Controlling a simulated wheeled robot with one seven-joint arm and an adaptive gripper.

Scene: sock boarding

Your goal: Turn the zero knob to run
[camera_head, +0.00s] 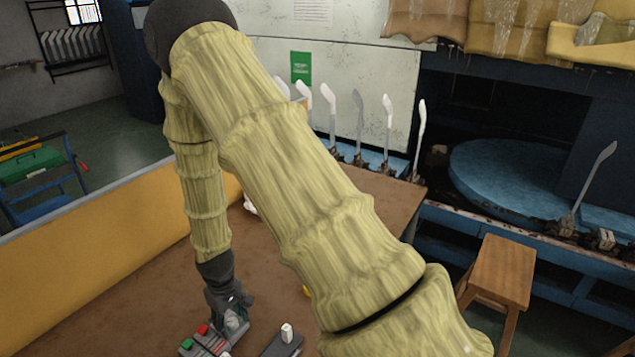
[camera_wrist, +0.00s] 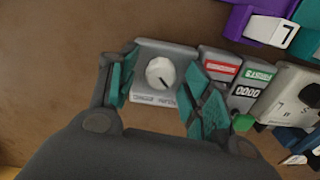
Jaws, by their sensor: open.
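The zero knob (camera_wrist: 160,72) is a round white dial with a dark pointer line. It sits on a grey box (camera_wrist: 165,47) in the wrist view, and its pointer slants toward the lower right of the picture. The printed label (camera_wrist: 153,100) below it appears upside down and is too small to read surely. My gripper (camera_wrist: 162,68) is open, with one teal-padded finger on each side of the knob. I cannot tell whether either finger touches it. In the head view my gripper (camera_head: 230,303) points down over the control box, largely hiding the knob.
Beside the knob are panels with a red label (camera_wrist: 222,68), a green label (camera_wrist: 258,75) and a counter (camera_wrist: 247,91). Purple and teal items lie at the upper right. In the head view, red (camera_head: 202,329) and green (camera_head: 186,344) buttons sit close to the gripper. The brown tabletop (camera_head: 130,300) is clear leftward.

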